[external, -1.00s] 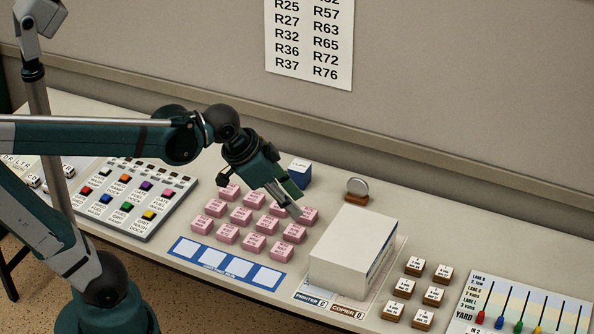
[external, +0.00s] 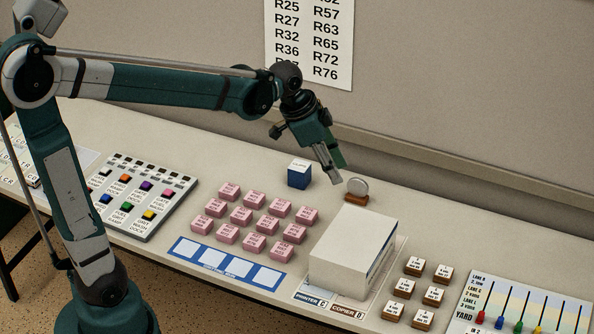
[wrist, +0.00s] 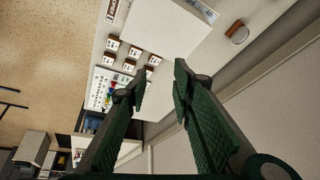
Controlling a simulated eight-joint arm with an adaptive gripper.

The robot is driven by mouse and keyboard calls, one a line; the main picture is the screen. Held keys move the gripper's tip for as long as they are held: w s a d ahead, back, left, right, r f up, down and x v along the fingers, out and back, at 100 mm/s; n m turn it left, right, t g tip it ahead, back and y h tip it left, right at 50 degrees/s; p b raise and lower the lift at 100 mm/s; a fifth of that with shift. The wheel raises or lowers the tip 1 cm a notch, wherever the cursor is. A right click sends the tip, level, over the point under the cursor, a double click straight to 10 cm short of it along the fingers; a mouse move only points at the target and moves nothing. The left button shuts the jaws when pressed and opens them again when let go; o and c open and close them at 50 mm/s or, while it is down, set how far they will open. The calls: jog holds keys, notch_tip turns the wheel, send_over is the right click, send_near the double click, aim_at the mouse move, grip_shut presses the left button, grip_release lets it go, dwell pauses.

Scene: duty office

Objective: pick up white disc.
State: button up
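The white disc (external: 357,186) stands on edge in a small brown wooden holder (external: 355,198) near the back of the desk. In the wrist view the disc (wrist: 240,34) shows at the upper right, right of the white box. My gripper (external: 337,174) is above the desk, just left of the disc and apart from it in the external view. In the wrist view my gripper (wrist: 160,88) has its two fingers spread with nothing between them. Its exact height above the disc is hard to tell.
A white box (external: 350,250) stands in front of the disc. A blue-and-white cube (external: 299,174) is to the left. Several pink blocks (external: 255,221) lie in rows further forward. Small labelled blocks (external: 415,267) are at the right. The wall (external: 450,110) rises behind the desk.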

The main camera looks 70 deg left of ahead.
jog(key=w+a+f+m, duration=0.2)
jog(key=w+a+f, duration=0.2)
jog(key=w+a, duration=0.4)
jog(key=m+g+h, duration=0.1)
jog(key=m+h, duration=0.2)
send_near(358, 179)
jog(key=shift+x, duration=1.15)
jog(key=shift+w, duration=0.2)
jog(key=shift+f, duration=0.2)
jog(key=shift+x, duration=1.15)
jog(key=shift+f, duration=0.1)
jog(key=shift+x, duration=2.5)
